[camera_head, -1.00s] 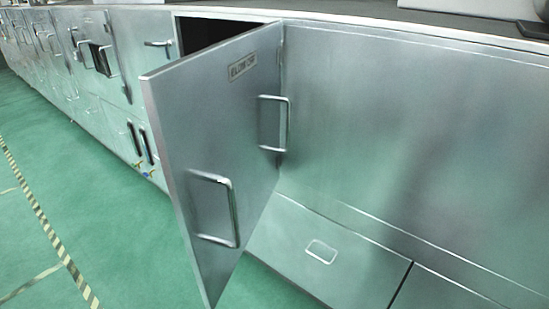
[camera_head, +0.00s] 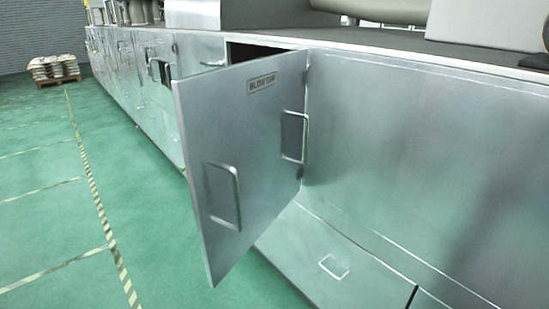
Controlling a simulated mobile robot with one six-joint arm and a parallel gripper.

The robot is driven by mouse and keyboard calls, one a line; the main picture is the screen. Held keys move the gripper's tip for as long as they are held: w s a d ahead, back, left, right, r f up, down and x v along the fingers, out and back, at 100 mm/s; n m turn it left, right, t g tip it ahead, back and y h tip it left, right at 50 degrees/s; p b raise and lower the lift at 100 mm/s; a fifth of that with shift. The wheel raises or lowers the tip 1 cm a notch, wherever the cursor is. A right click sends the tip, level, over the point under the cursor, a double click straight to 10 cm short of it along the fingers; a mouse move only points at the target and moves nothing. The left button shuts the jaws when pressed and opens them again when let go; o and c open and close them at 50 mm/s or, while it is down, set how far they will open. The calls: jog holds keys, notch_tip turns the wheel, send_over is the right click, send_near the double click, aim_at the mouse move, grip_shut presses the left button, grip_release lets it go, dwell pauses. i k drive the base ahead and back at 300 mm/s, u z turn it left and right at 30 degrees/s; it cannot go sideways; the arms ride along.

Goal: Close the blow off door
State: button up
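The blow off door (camera_head: 245,150) is a flat metal panel labelled "BLOW OFF", standing wide open and swung out from the metal cabinet front (camera_head: 420,160). One bar handle (camera_head: 224,196) is on the door near its free edge. A second bar handle (camera_head: 294,137) shows near the hinge side. Part of the dark opening (camera_head: 255,52) shows above the door's top edge; the door hides the rest. My gripper is not in view.
The cabinet row (camera_head: 130,70) runs away to the back left, with several more doors and handles. Green floor with striped tape (camera_head: 98,200) is clear at the left. A loaded pallet (camera_head: 55,70) stands far back. A lower panel with a handle (camera_head: 333,267) is below.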

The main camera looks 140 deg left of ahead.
aim_at(241, 125)
jog(key=z, duration=1.6)
jog(key=k, duration=0.1)
jog(key=u, duration=3.1)
jog(key=k, duration=0.25)
jog(key=u, duration=2.8)
jog(key=k, duration=0.25)
jog(key=u, duration=0.25)
